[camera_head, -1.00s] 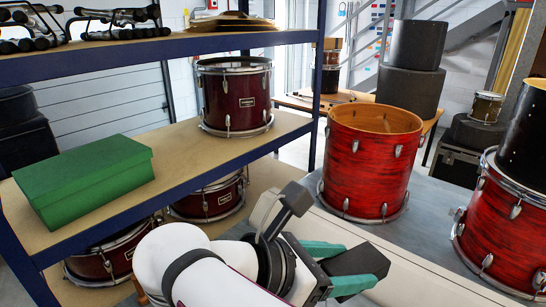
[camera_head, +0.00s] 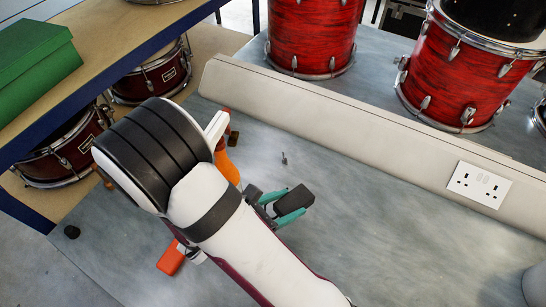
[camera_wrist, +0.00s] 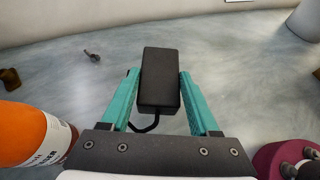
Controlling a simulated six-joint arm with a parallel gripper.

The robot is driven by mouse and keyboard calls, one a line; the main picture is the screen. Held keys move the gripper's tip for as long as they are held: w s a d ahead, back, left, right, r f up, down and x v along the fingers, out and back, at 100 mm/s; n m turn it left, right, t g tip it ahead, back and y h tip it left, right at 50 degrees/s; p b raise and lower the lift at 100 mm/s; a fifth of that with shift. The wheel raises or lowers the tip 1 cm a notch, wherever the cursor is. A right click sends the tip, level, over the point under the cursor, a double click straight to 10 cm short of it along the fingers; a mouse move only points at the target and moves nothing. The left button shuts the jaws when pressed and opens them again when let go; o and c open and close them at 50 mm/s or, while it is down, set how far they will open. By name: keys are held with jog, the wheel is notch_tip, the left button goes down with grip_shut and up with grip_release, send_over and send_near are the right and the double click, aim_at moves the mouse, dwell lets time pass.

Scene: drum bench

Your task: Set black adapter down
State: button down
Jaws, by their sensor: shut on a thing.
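The black adapter (camera_wrist: 160,80) is a dark box with a black cable (camera_wrist: 147,127) that loops below it in the wrist view. My gripper (camera_wrist: 160,85) has its teal fingers shut on the adapter's two sides. In the head view the adapter (camera_head: 295,201) sticks out beyond the teal fingers of my gripper (camera_head: 285,207), over the grey bench top (camera_head: 345,215). I cannot tell whether the adapter touches the bench or is just above it. My arm hides part of the bench to the left.
An orange bottle (camera_head: 226,160) with a white label stands left of the gripper, close by. A small dark metal piece (camera_head: 284,158) lies beyond it. A cream trunking with a socket (camera_head: 479,185) runs along the back, before red drums (camera_head: 456,80).

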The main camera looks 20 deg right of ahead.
notch_tip(320, 180, down, 7)
jog(key=shift+f, duration=0.1)
jog(key=shift+f, duration=0.1)
jog(key=shift+c, duration=0.6)
grip_release()
